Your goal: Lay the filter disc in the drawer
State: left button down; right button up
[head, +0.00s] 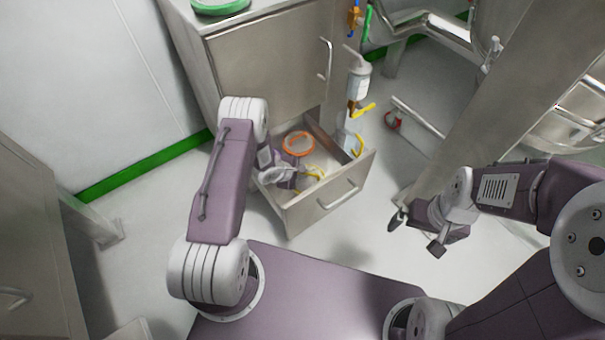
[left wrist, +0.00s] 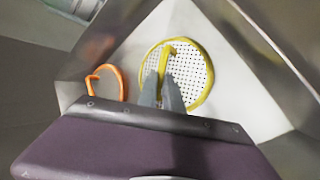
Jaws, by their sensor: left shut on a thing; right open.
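The filter disc (left wrist: 196,82) is a white perforated round with a yellow rim and a raised yellow tab. It is over the floor of the open drawer (head: 306,216); whether it touches the floor is unclear. In the head view the disc (head: 314,173) is partly hidden by my left gripper (head: 300,173). My left gripper reaches down inside the drawer. In the left wrist view its fingers (left wrist: 168,78) are shut on the disc's yellow tab. My right gripper (head: 415,235) is open and empty, right of the drawer above the floor.
An orange ring (head: 298,143) lies farther back in the drawer, beside the disc. The drawer walls stand close around my left gripper. A labelled bottle (head: 357,82) and yellow-handled fittings (head: 364,107) are right of the cabinet (head: 268,75). A green-rimmed item (head: 220,6) is on top.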

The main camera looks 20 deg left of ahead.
pick_arm(q)
jog(key=shift+f+b, duration=0.45)
jog(key=shift+f, duration=0.1)
jog(key=c, duration=1.4)
grip_release()
jog(key=shift+c, duration=0.2)
jog(key=p+v, duration=0.6)
jog(key=v, duration=0.3)
